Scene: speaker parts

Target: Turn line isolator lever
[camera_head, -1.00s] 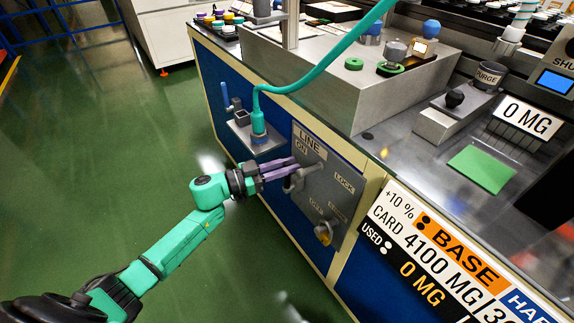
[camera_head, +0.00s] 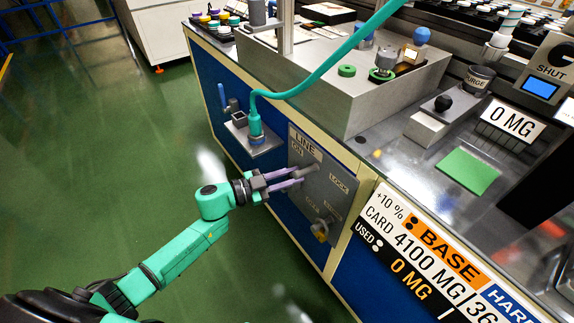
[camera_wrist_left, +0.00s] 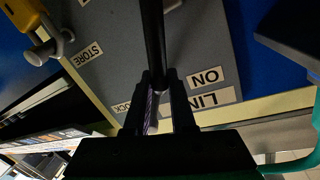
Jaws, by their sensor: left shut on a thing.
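The grey LINE panel (camera_head: 325,205) is on the blue side of the bench, with ON, LOCK and STORE labels. Its grey isolator lever (camera_head: 308,171) sits near the top of the panel, below the LINE label. My left gripper (camera_head: 292,181) has its purple fingers shut on the lever, coming from the left. The fingers partly hide the lever. In the left wrist view, a dark bar (camera_wrist_left: 154,45) runs up from between the fingers (camera_wrist_left: 157,95), with the ON label to its right. My right gripper is not in view.
A yellow-and-grey padlock-like part (camera_head: 320,230) hangs at the panel's lower end; it also shows in the left wrist view (camera_wrist_left: 48,42). A teal hose (camera_head: 300,88) rises from a socket (camera_head: 255,138) beside the panel. The green floor (camera_head: 110,170) left of the bench is clear.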

